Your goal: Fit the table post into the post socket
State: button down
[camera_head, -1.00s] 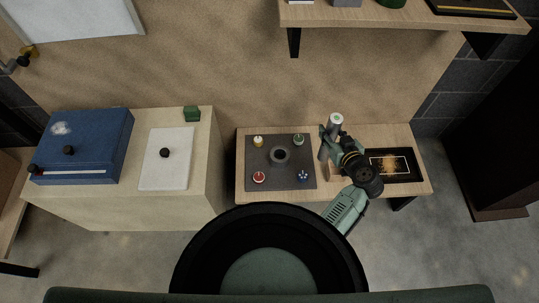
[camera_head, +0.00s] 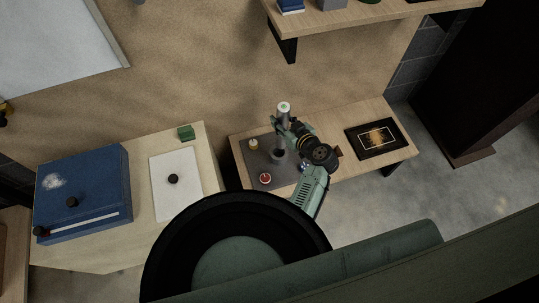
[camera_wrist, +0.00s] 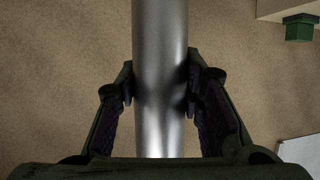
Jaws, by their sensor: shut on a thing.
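The table post (camera_head: 283,109) is a silver cylinder with a pale, green-marked top. My gripper (camera_head: 283,127) is shut around it and holds it roughly upright over the grey plate (camera_head: 262,175). In the wrist view the post (camera_wrist: 160,40) runs between the two fingers of my gripper (camera_wrist: 160,88); its ends are out of frame. The post socket (camera_head: 278,158) is a dark round collar in the middle of the plate, partly covered by my gripper and the post. The post appears above or at the socket; I cannot tell whether its lower end is inside.
Coloured knobs, a red one (camera_head: 265,178) and a yellowish one (camera_head: 253,144), stand on the plate around the socket. A black framed panel (camera_head: 377,138) lies to the right on the bench. A shelf (camera_head: 340,20) overhangs behind. A green block (camera_head: 186,132) sits on the left counter.

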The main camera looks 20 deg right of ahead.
aim_at(283, 140)
jog(key=shift+w+a+r, duration=0.1)
jog(key=shift+a+r, duration=0.05)
jog(key=shift+a, duration=0.05)
jog(key=shift+a+f, duration=0.1)
jog(key=shift+f, duration=0.1)
notch_tip(283, 140, down, 10)
jog(key=b, duration=0.4)
jog(key=shift+r+b, duration=0.2)
jog(key=shift+b, duration=0.2)
jog(key=shift+f+b, duration=0.25)
jog(key=shift+b, duration=0.1)
jog(key=c, duration=1.1)
grip_release()
